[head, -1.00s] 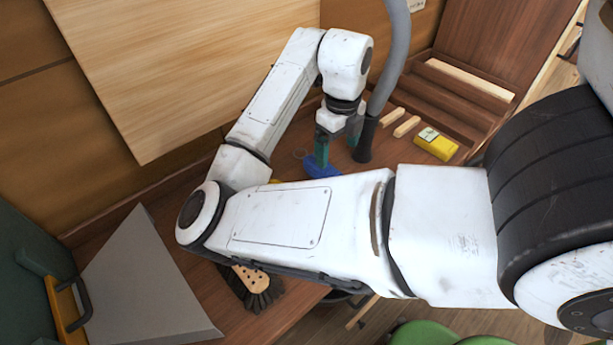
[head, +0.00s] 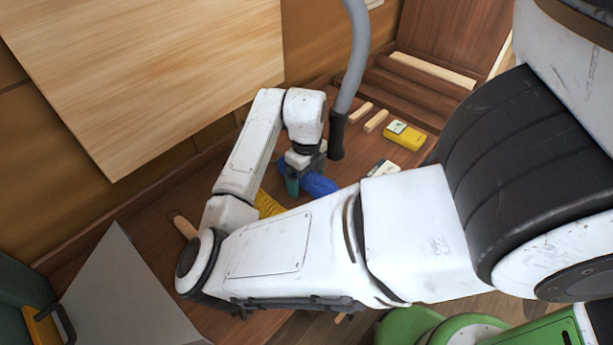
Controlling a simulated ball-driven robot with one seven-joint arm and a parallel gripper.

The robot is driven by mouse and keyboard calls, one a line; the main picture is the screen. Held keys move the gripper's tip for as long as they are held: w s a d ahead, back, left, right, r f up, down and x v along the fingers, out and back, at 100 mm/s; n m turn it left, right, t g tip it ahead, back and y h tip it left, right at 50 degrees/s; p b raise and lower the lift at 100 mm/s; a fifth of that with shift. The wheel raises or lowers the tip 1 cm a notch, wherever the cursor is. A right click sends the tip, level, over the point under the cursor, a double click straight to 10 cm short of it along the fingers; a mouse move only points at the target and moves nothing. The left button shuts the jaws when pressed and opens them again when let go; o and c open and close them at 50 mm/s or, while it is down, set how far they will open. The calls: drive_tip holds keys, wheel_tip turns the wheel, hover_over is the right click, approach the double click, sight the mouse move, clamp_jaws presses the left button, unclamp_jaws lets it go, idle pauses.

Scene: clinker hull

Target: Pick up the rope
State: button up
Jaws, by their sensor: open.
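A blue bundle (head: 319,184), perhaps the rope, lies on the brown wooden bench under the end of my arm. A yellow ridged, coil-like thing (head: 268,204) lies just left of it, partly hidden behind my forearm; I cannot tell for sure which of the two is the rope. My gripper (head: 303,180) points down with teal fingers at the blue bundle. The fingers are open. The near finger overlaps the bundle's left end in the picture; I cannot tell whether it touches. The far finger is mostly hidden.
A grey hose (head: 354,60) with a black end stands right behind my gripper. A yellow box-shaped device (head: 404,136), a small pale item (head: 383,168) and wooden strips (head: 376,120) lie to the right. A grey sheet (head: 125,300) is at lower left; a pale board (head: 150,70) stands behind.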

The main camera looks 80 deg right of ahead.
drive_tip(key=c, duration=1.2)
drive_tip(key=shift+r, duration=0.1)
drive_tip(key=shift+r+b, duration=0.3)
drive_tip(key=shift+r, duration=0.25)
drive_tip(key=s+r, duration=0.1)
drive_tip(key=r, duration=0.1)
drive_tip(key=s+a+r, duration=0.1)
drive_tip(key=s+r, duration=0.1)
drive_tip(key=r, duration=0.1)
drive_tip(key=s+a+r+b, duration=0.1)
drive_tip(key=r, duration=0.2)
drive_tip(key=shift+s+a, duration=0.25)
drive_tip(key=shift+s, duration=0.15)
drive_tip(key=s+a+r, duration=0.1)
drive_tip(key=s, duration=0.1)
drive_tip(key=s+a+r, duration=0.1)
drive_tip(key=s+a, duration=0.1)
drive_tip(key=s, duration=0.1)
drive_tip(key=s+a+r, duration=0.1)
drive_tip(key=s, duration=0.1)
drive_tip(key=shift+s+a+r, duration=0.15)
drive_tip(key=shift+s+r, duration=0.05)
drive_tip(key=shift+r, duration=0.15)
